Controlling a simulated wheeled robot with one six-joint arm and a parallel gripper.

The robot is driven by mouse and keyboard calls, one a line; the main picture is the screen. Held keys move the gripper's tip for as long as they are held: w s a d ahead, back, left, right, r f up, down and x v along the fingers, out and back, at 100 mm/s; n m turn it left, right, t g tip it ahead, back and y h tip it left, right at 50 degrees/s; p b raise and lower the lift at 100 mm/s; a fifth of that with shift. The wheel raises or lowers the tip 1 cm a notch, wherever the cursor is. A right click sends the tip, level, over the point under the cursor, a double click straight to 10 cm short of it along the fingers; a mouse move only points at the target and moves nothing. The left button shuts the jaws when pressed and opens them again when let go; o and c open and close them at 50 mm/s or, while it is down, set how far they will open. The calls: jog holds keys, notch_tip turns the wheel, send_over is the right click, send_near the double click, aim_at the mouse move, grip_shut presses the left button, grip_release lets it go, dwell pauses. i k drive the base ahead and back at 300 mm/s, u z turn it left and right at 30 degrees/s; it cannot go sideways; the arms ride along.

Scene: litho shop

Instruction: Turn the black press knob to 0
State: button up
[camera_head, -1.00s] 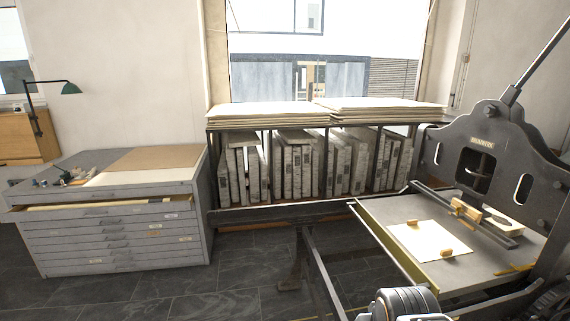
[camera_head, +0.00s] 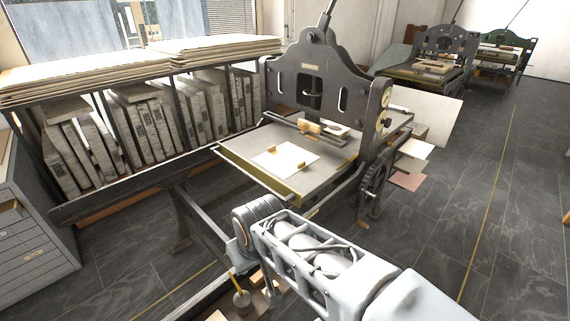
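The black press (camera_head: 335,62) stands right of centre, with a flat bed (camera_head: 235,157) reaching out to the left. On the right edge of its upright frame are a pale round dial (camera_head: 385,98) and, just below it, a small dark round part (camera_head: 387,122) that may be the black knob. It is too small for me to read any mark or setting. My arm reaches in from the lower right, in front of and below the press, well apart from that side of it. My gripper does not show.
A stone rack (camera_head: 150,120) stands at left, topped with paper stacks. A grey drawer cabinet (camera_head: 35,235) is at the left edge. Sheets (camera_head: 412,160) stick out right of the press. More presses (camera_head: 440,60) stand behind. The floor at right (camera_head: 470,200) is clear.

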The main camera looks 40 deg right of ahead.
aim_at(387, 122)
jog(key=z, duration=2.55)
jog(key=i, duration=1.4)
jog(key=u, duration=0.8)
jog(key=i, duration=0.6)
jog(key=u, duration=0.65)
